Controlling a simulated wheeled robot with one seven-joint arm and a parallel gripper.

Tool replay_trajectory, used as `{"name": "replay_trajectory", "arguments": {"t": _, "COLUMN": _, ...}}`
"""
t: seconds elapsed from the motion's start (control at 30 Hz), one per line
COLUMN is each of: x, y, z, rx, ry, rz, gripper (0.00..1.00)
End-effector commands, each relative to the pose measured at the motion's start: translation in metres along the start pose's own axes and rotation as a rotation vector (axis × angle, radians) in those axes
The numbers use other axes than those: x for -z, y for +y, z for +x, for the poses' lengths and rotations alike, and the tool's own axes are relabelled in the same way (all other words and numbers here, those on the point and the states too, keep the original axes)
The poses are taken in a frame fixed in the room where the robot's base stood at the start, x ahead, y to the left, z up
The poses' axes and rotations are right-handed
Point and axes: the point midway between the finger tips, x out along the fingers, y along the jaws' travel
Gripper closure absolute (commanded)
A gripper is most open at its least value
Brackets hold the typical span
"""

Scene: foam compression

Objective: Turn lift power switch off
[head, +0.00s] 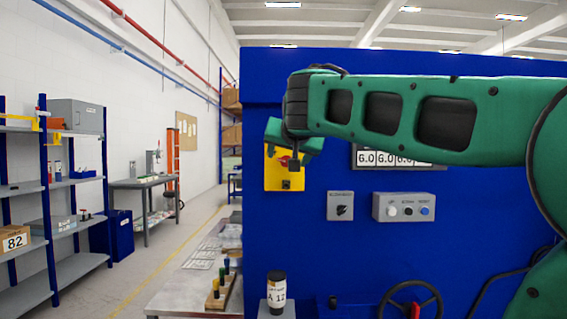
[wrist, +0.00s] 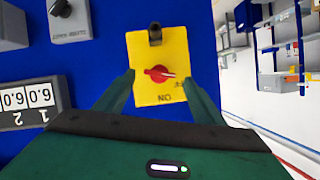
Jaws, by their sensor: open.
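The lift power switch is a red rotary knob (wrist: 158,73) on a yellow plate (wrist: 145,93) fixed to the blue panel. In the head view the yellow plate (head: 271,178) is partly hidden by my gripper (head: 294,163), and a bit of the red knob (head: 284,160) shows. In the wrist view my gripper (wrist: 159,76) is open and empty, with one finger on each side of the plate and the knob between them. I cannot tell whether the fingers touch the plate.
Beside the switch on the blue panel (head: 300,240) are a small grey selector box (head: 340,206), a button box (head: 403,207) and a counter display (head: 370,158). A labelled bottle (head: 276,290) stands below the plate.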

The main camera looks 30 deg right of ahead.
Motion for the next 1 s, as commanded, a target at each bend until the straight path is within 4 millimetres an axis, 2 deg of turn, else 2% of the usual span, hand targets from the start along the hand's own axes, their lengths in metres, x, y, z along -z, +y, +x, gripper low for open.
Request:
{"name": "replay_trajectory", "arguments": {"t": 0.2, "x": 0.000, "y": 0.000, "z": 0.020, "rx": 0.000, "ry": -0.001, "rz": -0.001, "gripper": 0.38}}
{"name": "replay_trajectory", "arguments": {"t": 0.53, "x": 0.000, "y": 0.000, "z": 0.023, "rx": 0.000, "ry": 0.000, "rz": 0.000, "gripper": 0.38}}
{"name": "replay_trajectory", "arguments": {"t": 0.57, "x": 0.000, "y": 0.000, "z": 0.023, "rx": 0.000, "ry": 0.000, "rz": 0.000, "gripper": 0.40}}
{"name": "replay_trajectory", "arguments": {"t": 0.7, "x": 0.000, "y": 0.000, "z": 0.023, "rx": 0.000, "ry": 0.000, "rz": 0.000, "gripper": 0.73}}
{"name": "replay_trajectory", "arguments": {"t": 0.73, "x": 0.000, "y": 0.000, "z": 0.023, "rx": 0.000, "ry": 0.000, "rz": 0.000, "gripper": 0.79}}
{"name": "replay_trajectory", "arguments": {"t": 1.0, "x": 0.000, "y": -0.002, "z": 0.024, "rx": -0.026, "ry": 0.001, "rz": -0.067, "gripper": 0.79}}
